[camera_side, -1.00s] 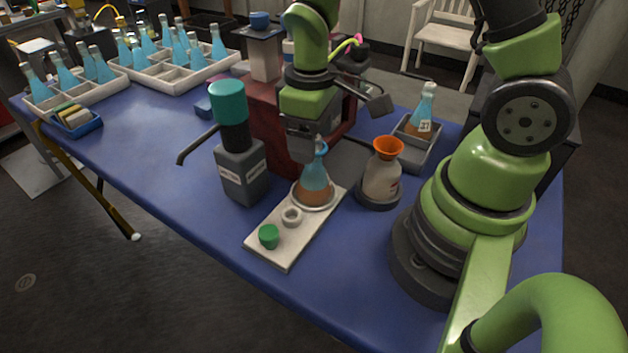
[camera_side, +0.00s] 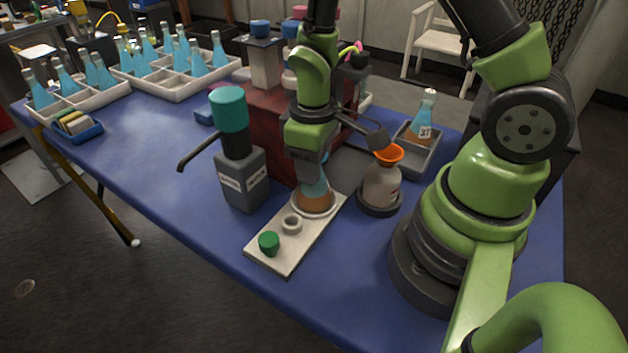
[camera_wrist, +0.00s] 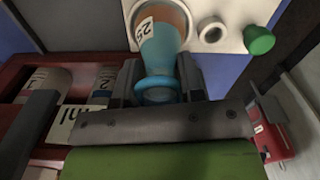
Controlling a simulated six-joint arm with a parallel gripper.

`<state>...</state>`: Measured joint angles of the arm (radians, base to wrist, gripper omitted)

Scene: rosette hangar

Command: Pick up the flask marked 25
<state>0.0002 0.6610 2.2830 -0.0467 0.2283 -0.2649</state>
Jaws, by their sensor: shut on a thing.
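The flask marked 25 (camera_wrist: 159,32) has a blue upper part and a brown lower part, with its label showing in the wrist view. In the side view the flask (camera_side: 315,199) stands upright in a ring on a pale board (camera_side: 283,262). My gripper (camera_wrist: 158,85) is shut on the flask's neck, with one finger on each side. In the side view my gripper (camera_side: 310,165) points down over the flask and hides its top. A second flask (camera_side: 423,118), with a different label, stands in a grey tray (camera_side: 416,160) at the right.
A grey dispenser bottle (camera_side: 241,178) with a teal cap stands left of the board. An orange-topped bottle (camera_side: 382,184) stands close on the right, and a red machine (camera_side: 268,120) behind. The board also holds a white ring (camera_side: 291,223) and a green cap (camera_side: 269,243). Free blue table lies left.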

